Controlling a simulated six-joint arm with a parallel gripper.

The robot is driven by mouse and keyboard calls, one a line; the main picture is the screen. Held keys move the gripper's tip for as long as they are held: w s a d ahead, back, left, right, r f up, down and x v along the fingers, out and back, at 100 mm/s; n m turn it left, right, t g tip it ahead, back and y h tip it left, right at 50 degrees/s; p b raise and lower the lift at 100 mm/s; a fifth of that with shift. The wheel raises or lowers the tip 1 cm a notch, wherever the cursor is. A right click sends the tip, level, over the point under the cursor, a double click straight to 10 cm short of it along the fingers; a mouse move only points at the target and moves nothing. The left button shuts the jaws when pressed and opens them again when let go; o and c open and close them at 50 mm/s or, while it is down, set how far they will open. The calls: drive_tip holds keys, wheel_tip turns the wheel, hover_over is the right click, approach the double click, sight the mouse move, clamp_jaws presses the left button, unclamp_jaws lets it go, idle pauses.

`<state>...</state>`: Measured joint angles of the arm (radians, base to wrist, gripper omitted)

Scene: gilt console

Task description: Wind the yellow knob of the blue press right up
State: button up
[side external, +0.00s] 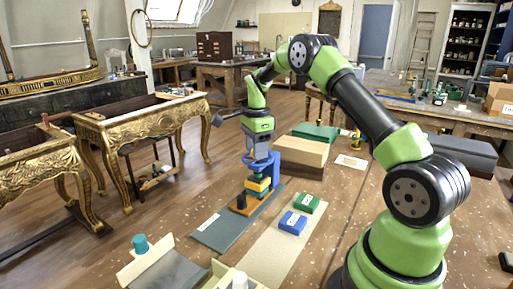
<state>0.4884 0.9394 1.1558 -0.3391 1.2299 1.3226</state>
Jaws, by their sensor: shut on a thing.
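The blue press (274,168) stands upright on a grey-blue mat (217,234) near the middle of the side external view. Yellow parts (258,184) show low in its frame, above an orange-brown base (243,206). My gripper (257,158) points down over the top of the press and is shut at the place of the yellow knob. The gripper and the press's top overlap in this view, so the knob itself is hidden and its height cannot be read.
A small dark cylinder (241,201) stands at the front of the press. Blue (292,222) and green (306,203) blocks lie on a pale strip to the right. A cardboard-coloured box (300,151) and green box (316,132) stand behind. A teal cylinder (140,244) is at front left.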

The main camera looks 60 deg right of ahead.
drive_tip(key=n, duration=0.5)
drive_tip(key=shift+s+n, duration=0.1)
drive_tip(key=shift+n, duration=0.2)
drive_tip(key=n, duration=1)
drive_tip(key=shift+s+f+n, duration=0.1)
drive_tip(key=shift+s+n, duration=0.05)
drive_tip(key=shift+n, duration=0.25)
drive_tip(key=n, duration=0.6)
drive_tip(key=shift+d, duration=0.1)
drive_tip(key=n, duration=0.5)
drive_tip(key=shift+d+n, duration=0.1)
drive_tip(key=shift+n, duration=0.3)
drive_tip(key=n, duration=0.5)
drive_tip(key=shift+d, duration=0.1)
drive_tip(key=n, duration=1.1)
drive_tip(key=shift+n, duration=0.4)
